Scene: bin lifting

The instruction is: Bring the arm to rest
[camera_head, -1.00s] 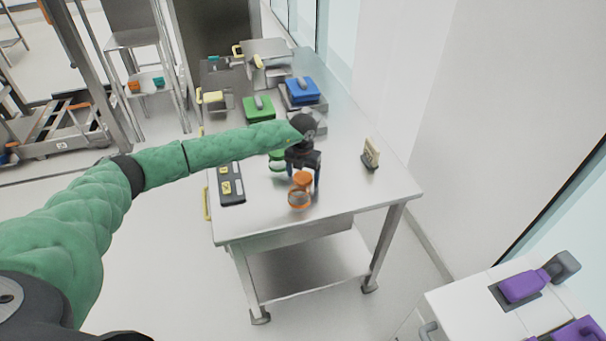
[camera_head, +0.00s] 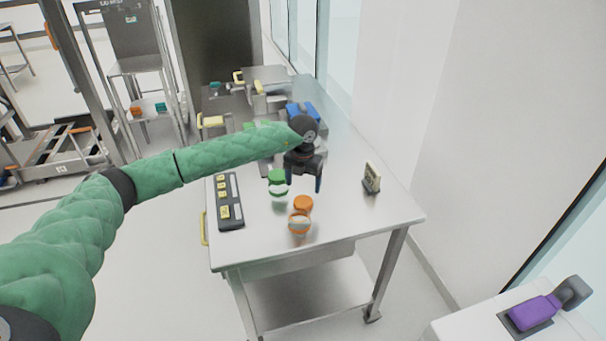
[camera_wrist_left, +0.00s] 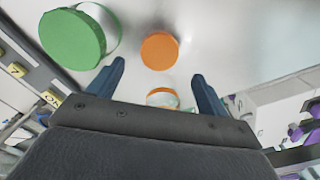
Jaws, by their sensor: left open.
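My left gripper (camera_head: 304,183) is open and empty above the metal table (camera_head: 350,230), with its fingers pointing down. In the wrist view the open fingers (camera_wrist_left: 158,72) have a gap between them. A round orange-topped piece (camera_head: 303,203) stands below and in front of the fingers; its flat orange top (camera_wrist_left: 159,50) also shows in the wrist view. A clear container with an orange band (camera_head: 299,223) is just in front of it; I cannot tell whether they touch. A green-lidded jar (camera_head: 278,185) stands left of the fingers. My right gripper is not in view.
A dark panel with yellow labels (camera_head: 230,202) lies at the table's left edge. Blue (camera_head: 302,111) and green items are behind my arm. The front right tabletop is clear. A white wall is on the right.

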